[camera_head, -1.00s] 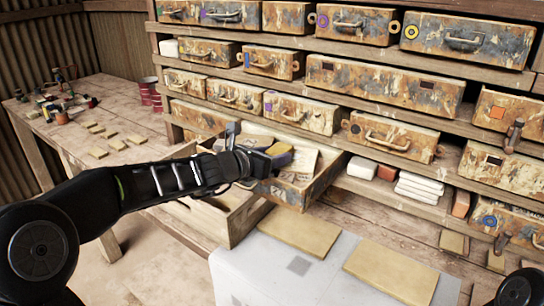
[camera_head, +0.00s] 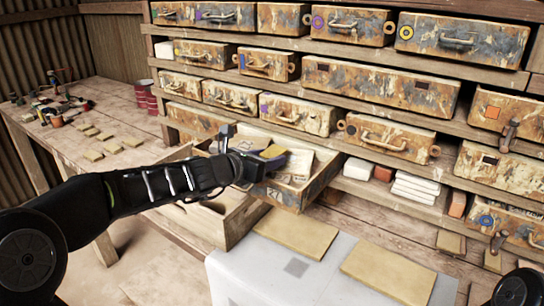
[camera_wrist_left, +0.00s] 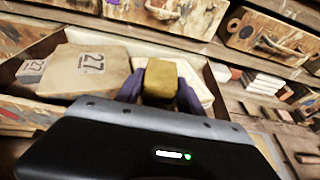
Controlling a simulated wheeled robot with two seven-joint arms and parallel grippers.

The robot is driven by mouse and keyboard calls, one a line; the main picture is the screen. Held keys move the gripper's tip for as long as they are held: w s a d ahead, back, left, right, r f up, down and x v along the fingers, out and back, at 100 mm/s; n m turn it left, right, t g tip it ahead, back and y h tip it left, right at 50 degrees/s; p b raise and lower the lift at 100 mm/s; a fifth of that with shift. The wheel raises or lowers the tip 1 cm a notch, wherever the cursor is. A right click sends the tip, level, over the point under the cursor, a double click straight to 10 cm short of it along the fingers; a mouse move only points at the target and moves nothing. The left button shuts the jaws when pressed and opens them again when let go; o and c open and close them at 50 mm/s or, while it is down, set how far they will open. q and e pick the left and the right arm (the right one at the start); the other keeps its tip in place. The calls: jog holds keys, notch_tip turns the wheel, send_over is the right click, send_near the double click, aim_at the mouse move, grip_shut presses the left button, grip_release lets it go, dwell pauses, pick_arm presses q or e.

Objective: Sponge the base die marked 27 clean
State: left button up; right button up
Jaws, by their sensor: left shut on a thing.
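My left gripper (camera_wrist_left: 160,92) is shut on a yellow sponge (camera_wrist_left: 162,78), held between its two purple fingers. The sponge also shows in the head view (camera_head: 273,152). It is over an open, pulled-out drawer (camera_head: 322,186). In the wrist view a tan block marked 27 (camera_wrist_left: 90,70) lies in the drawer, left of the sponge. A smaller piece with a faint mark (camera_wrist_left: 32,70) lies further left. I cannot tell whether the sponge touches anything in the drawer. My right gripper is not in view.
A shelf rack of worn drawers (camera_head: 380,85) stands behind. Tan boards (camera_head: 296,233) lie on a grey surface (camera_head: 235,280) in front. White slabs (camera_head: 415,188) are on a shelf to the right. A side table (camera_head: 115,115) with small items stands at left.

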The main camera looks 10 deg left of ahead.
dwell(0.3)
pick_arm(q)
jog(key=shift+s+a+f, duration=0.1)
jog(key=shift+s+a, duration=0.15)
jog(key=shift+s, duration=0.35)
jog(key=shift+s+a, duration=0.25)
jog(key=shift+s, duration=0.35)
jog(key=shift+r+p, duration=0.3)
jog(key=shift+r, duration=0.35)
jog(key=shift+d, duration=0.15)
jog(key=shift+s+d+b, duration=0.15)
jog(key=shift+d+b, duration=0.25)
jog(key=shift+b, duration=0.1)
jog(key=shift+s+d+b, duration=0.35)
jog(key=shift+d+b, duration=0.1)
jog(key=shift+d, duration=0.35)
jog(key=shift+s+d+b, duration=0.3)
jog(key=shift+d+b, duration=0.15)
jog(key=shift+d, duration=0.3)
